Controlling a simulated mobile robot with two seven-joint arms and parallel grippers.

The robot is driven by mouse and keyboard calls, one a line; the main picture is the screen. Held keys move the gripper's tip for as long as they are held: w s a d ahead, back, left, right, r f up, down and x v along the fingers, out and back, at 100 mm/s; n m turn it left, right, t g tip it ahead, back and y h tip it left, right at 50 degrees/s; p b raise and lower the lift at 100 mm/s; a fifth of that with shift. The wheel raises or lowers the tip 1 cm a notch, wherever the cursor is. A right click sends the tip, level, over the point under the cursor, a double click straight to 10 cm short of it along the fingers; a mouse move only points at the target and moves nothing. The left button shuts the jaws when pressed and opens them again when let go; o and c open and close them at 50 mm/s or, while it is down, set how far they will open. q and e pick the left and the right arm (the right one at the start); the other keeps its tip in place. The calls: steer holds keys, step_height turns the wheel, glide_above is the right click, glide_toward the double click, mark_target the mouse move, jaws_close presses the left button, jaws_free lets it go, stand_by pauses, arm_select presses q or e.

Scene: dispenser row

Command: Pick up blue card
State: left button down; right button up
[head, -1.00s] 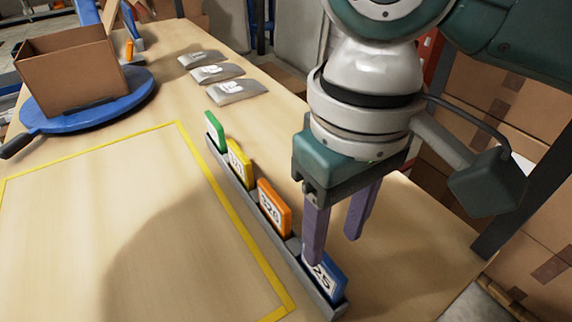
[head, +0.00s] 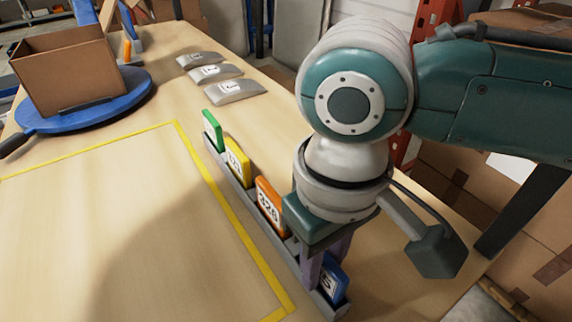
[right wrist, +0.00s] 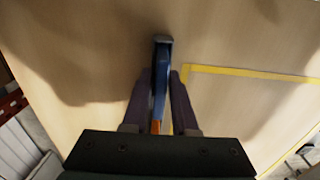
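The blue card (head: 335,282) stands upright in the near end of a narrow grey rack (head: 247,199) and is partly hidden by my right gripper (head: 323,270). My right gripper points down over it. In the right wrist view the blue card (right wrist: 160,82) lies between the two purple fingers of the right gripper (right wrist: 160,76), one on each side. The fingers are apart, and a narrow gap seems to show beside the card. My left gripper is not in view.
The rack also holds orange (head: 270,203), yellow (head: 237,163) and green (head: 212,131) cards. Three grey pieces (head: 216,73) lie further back. A brown box (head: 70,70) sits on a blue round stand (head: 130,97). The yellow-outlined area left of the rack is clear.

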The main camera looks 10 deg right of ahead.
jaws_close()
stand_by(0.3)
